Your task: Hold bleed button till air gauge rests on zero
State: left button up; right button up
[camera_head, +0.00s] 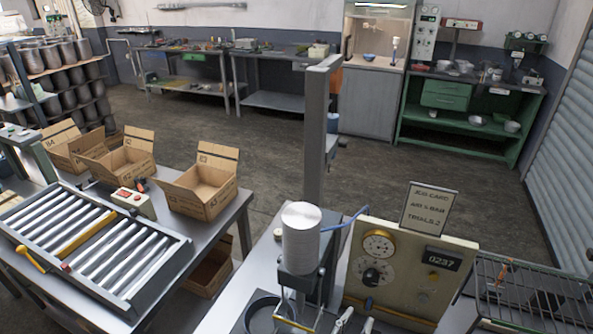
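A beige control panel (355,297) stands on the bench at the lower right. It carries a round air gauge (379,244) whose needle is too small to read. Below it is a dark round knob or dial (372,274), and a counter (438,259) reads 0237. A small round fitting (422,298) sits at the panel's lower right; I cannot tell whether it is the bleed button. My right gripper (355,323) is at the bottom edge, in front of the panel's lower left. Its two pale fingertips are apart with nothing visible between them. My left gripper is not in view.
A stack of pale discs (301,240) stands left of the panel, beside a tall grey post (316,140). A job card (430,208) rises above the panel. A wire rack (535,295) is at right. A roller conveyor (95,245) and open cartons (205,185) are at left.

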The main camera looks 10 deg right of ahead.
aim_at(424, 298)
jog(key=k+j, duration=0.35)
jog(key=j, duration=0.15)
jog(key=k+j, duration=0.4)
jog(key=j, duration=0.1)
